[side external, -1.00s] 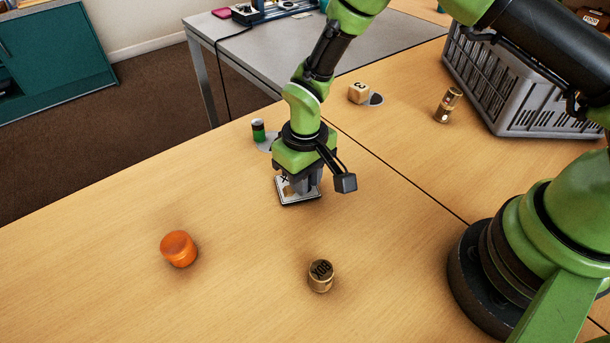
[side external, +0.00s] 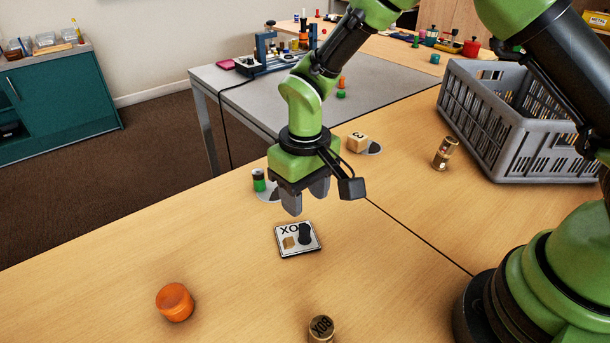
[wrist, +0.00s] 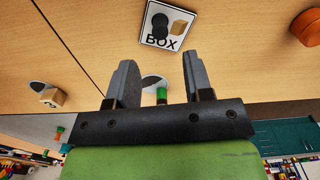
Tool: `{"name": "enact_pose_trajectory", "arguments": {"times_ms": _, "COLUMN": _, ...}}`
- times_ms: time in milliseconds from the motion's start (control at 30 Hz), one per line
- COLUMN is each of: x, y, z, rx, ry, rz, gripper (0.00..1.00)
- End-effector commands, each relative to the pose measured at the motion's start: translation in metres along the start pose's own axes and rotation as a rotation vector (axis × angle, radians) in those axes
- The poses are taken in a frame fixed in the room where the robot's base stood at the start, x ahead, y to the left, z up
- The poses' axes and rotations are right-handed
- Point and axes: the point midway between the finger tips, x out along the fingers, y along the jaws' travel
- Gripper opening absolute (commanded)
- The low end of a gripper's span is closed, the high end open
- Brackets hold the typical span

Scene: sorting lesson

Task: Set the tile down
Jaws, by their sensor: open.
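The tile (side external: 286,250) is a flat white square with dark lettering, a tan shape and a black shape on it. It lies flat on the wooden table in the side view. In the wrist view the tile (wrist: 175,38) shows beyond the fingertips and its lettering reads BOX. My gripper (side external: 306,200) is open and empty above the tile, apart from it. Its two grey fingers stand wide apart in the wrist view (wrist: 158,72), with nothing between them touching either finger.
An orange round piece (side external: 174,302) and a BOX-marked cylinder (side external: 321,328) stand nearer the camera. A green-and-black cylinder (side external: 259,180), a wooden cube (side external: 357,142) and another cylinder (side external: 445,153) stand farther back. A grey crate (side external: 540,160) is at right.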

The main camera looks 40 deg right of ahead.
Motion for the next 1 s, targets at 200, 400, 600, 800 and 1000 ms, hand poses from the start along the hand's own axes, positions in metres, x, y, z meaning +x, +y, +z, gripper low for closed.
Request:
{"name": "enact_pose_trajectory", "arguments": {"times_ms": 200, "x": -0.031, "y": 0.0, "z": 0.0, "rx": 0.0, "ry": 0.002, "rz": 0.0, "gripper": 0.47}}
{"name": "enact_pose_trajectory", "arguments": {"times_ms": 400, "x": -0.038, "y": 0.0, "z": 0.0, "rx": 0.0, "ry": 0.0, "rz": 0.0, "gripper": 0.47}}
{"name": "enact_pose_trajectory", "arguments": {"times_ms": 600, "x": -0.062, "y": 0.008, "z": 0.004, "rx": 0.031, "ry": 0.038, "rz": -0.02, "gripper": 0.47}}
{"name": "enact_pose_trajectory", "arguments": {"times_ms": 800, "x": -0.138, "y": 0.035, "z": 0.033, "rx": 0.14, "ry": 0.174, "rz": -0.089, "gripper": 0.47}}
{"name": "enact_pose_trajectory", "arguments": {"times_ms": 1000, "x": -0.196, "y": 0.06, "z": 0.089, "rx": 0.259, "ry": 0.332, "rz": -0.16, "gripper": 0.47}}
